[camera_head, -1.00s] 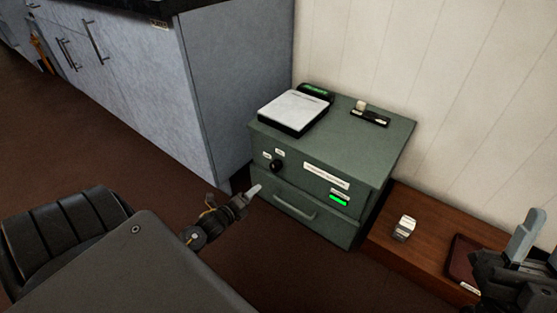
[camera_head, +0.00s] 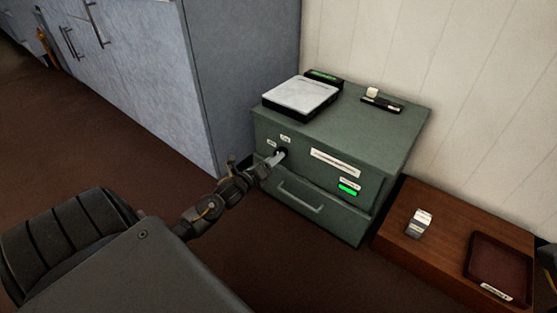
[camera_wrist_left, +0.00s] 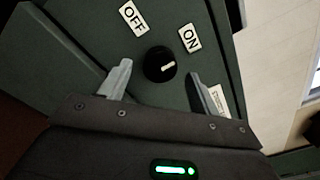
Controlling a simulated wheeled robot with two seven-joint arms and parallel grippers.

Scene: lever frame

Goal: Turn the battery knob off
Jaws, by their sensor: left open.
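The black round knob (camera_wrist_left: 160,64) is on the front of the green cabinet (camera_head: 375,135). In the left wrist view its white mark points right and slightly up, on the side of the ON label (camera_wrist_left: 189,38). The OFF label (camera_wrist_left: 132,18) is up and to the left of it. My left gripper (camera_head: 274,159) is at the knob and partly hides it in the head view. Its fingers are open, one on each side of the knob in the left wrist view (camera_wrist_left: 160,85); I cannot tell whether they touch it. Only a dark edge of my right gripper (camera_head: 549,257) shows.
A scale-like device (camera_head: 301,95) and a small black item (camera_head: 381,102) lie on the cabinet top. A green light (camera_head: 348,190) glows on its front, above a drawer handle (camera_head: 301,196). A low wooden bench (camera_head: 400,250) holds a white item (camera_head: 419,222) and a dark red tray (camera_head: 500,268).

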